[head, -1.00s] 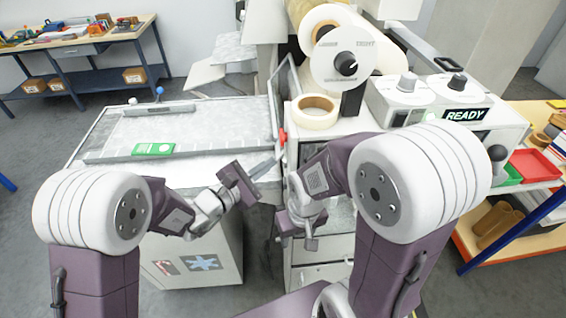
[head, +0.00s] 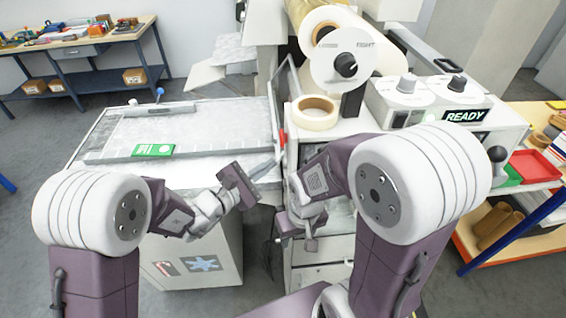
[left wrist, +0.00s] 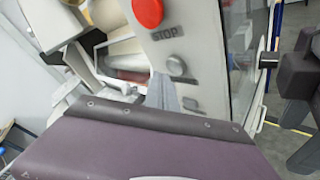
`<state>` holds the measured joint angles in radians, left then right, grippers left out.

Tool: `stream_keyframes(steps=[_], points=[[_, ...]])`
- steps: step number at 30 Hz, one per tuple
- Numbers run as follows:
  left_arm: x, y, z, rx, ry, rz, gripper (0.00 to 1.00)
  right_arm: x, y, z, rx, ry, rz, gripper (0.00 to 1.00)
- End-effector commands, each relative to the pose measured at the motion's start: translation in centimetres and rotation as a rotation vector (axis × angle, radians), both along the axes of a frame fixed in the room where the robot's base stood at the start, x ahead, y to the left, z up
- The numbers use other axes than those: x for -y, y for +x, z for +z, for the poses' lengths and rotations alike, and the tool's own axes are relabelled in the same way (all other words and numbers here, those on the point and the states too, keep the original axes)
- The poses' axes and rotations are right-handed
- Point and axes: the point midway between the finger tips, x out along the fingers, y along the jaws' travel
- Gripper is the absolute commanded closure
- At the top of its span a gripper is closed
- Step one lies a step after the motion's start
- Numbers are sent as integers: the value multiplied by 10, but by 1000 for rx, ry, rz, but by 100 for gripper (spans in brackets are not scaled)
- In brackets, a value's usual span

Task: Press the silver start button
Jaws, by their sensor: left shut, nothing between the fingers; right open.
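My left gripper (head: 268,165) is shut and empty, its grey fingertips close to the left side of the white machine (head: 297,150). In the left wrist view the fingertips (left wrist: 165,88) point at the machine's pale panel (left wrist: 205,65). On that panel a red STOP button (left wrist: 148,12) sits at the top, with a grey, silver-looking button (left wrist: 176,60) below it. My right gripper (head: 297,238) is open and lower, in front of the machine's drawers.
A tape roll (head: 315,112), dials and a lit READY display (head: 464,115) are on top. A bench (head: 90,45) stands far left, shelves with a red tray (head: 535,165) at right.

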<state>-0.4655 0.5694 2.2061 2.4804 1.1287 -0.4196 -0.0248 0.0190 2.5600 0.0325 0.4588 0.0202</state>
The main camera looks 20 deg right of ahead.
Motion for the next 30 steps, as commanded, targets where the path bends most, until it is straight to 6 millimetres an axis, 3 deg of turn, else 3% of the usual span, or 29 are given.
stream_keyframes(steps=[30], points=[[5,-2,-1,3,-1,-2,100,0,0,-7,0,0,0,49]])
